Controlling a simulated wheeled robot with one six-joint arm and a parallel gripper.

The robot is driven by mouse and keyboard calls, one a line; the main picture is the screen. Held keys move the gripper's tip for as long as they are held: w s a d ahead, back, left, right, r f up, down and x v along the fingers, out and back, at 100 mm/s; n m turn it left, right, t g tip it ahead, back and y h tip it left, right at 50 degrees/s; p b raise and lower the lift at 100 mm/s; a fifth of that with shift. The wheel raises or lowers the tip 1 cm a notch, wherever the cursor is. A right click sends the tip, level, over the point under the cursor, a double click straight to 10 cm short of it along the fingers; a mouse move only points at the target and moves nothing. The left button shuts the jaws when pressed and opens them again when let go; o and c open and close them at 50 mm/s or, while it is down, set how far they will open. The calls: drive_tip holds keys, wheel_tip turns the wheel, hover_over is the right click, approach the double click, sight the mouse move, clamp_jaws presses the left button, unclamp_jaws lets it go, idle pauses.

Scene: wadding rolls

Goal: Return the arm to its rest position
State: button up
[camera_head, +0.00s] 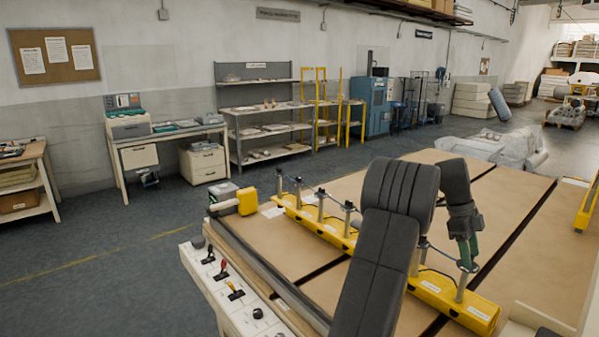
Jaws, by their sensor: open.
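My dark grey arm rises from the bottom of the head view, bends at the top and hangs down over the brown table (420,157). My gripper (469,248) is at its lower end, pointing down, with a dark green part showing. It is open, and I see nothing held in it. It is close to a metal post of the long yellow bar (457,302) on the table; I cannot tell whether they touch. My arm hides the middle of this bar.
Several posts joined by a blue line stand along the yellow bar. A white control panel (222,292) with levers edges the table. A second yellow frame (588,206) is at the right. Wrapped grey bundles (490,148) lie behind the table. The floor at left is clear.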

drive_tip(key=shift+s+a+f+n, duration=0.1)
drive_tip(key=shift+a+f+n, duration=0.05)
drive_tip(key=shift+n, duration=0.35)
drive_tip(key=n+t+h+b, duration=0.1)
drive_tip(key=n+b, duration=0.1)
drive_tip(key=n, duration=0.1)
drive_tip(key=n+t+b, duration=0.1)
drive_tip(key=n+t, duration=0.1)
drive_tip(key=n, duration=0.2)
drive_tip(key=shift+s+n, duration=0.15)
drive_tip(key=shift+n, duration=0.15)
drive_tip(key=n+t+b, duration=0.1)
drive_tip(key=n, duration=0.2)
drive_tip(key=shift+s+n, duration=0.15)
drive_tip(key=shift+n, duration=0.15)
drive_tip(key=shift+n+t+b, duration=0.3)
drive_tip(key=shift+n+t, duration=0.7)
drive_tip(key=shift+n, duration=1)
drive_tip(key=shift+y, duration=0.3)
